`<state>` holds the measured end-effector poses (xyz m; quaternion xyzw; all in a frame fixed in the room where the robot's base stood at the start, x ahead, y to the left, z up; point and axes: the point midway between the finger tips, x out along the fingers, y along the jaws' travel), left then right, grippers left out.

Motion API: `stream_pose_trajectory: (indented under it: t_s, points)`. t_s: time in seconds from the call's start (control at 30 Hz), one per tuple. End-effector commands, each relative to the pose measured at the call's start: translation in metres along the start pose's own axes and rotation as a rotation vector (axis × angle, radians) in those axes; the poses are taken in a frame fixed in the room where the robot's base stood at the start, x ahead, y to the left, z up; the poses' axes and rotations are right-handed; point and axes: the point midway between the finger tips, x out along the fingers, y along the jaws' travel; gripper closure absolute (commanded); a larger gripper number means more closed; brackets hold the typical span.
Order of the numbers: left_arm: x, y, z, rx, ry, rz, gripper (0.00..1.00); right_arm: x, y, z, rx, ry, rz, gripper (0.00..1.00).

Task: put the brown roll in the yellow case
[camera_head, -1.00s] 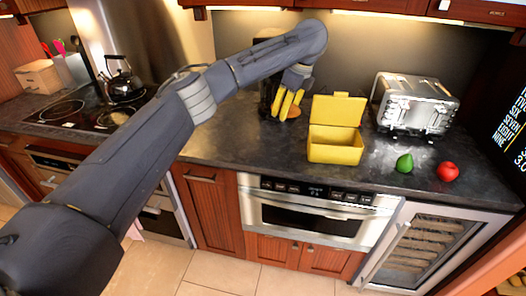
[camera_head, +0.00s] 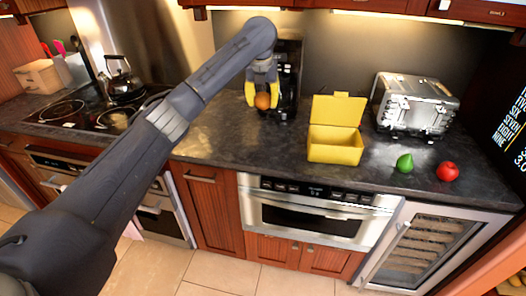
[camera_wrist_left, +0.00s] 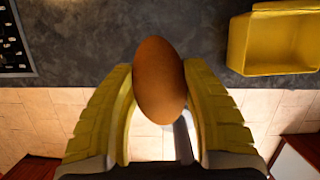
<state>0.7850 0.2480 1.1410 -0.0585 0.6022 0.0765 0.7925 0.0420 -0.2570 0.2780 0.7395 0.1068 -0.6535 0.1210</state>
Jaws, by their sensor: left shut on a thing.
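The brown roll (camera_head: 262,101) is between the yellow fingers of my left gripper (camera_head: 262,94), which is shut on it. In the left wrist view the roll (camera_wrist_left: 160,80) is an oval with a finger on each side. The gripper holds it over the counter, left of the yellow case. The yellow case (camera_head: 335,149) stands on the counter with its lid (camera_head: 338,110) raised at the back. Its near part also shows at the upper right of the left wrist view (camera_wrist_left: 240,45). My right gripper is not in view.
A black appliance (camera_head: 288,75) stands close behind my left gripper. A silver toaster (camera_head: 415,105) is right of the case. A green pear-like fruit (camera_head: 404,163) and a red fruit (camera_head: 447,172) lie at the right. The counter (camera_head: 225,140) in front of the gripper is clear.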

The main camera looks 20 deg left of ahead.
Motion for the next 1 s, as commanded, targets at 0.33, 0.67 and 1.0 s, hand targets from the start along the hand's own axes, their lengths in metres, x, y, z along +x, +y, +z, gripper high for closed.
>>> stream_pose_trajectory:
  t_s: [0.33, 0.67, 1.0]
  points:
    - [0.000, 0.001, 0.000, 0.095, 0.000, -0.026, 0.83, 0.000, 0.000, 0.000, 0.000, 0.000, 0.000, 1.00]
    - [0.002, 0.001, -0.001, 0.095, 0.001, -0.026, 0.83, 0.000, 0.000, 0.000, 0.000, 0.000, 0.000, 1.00]
    - [0.062, 0.000, -0.018, 0.095, 0.005, -0.026, 0.83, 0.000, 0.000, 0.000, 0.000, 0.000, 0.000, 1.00]
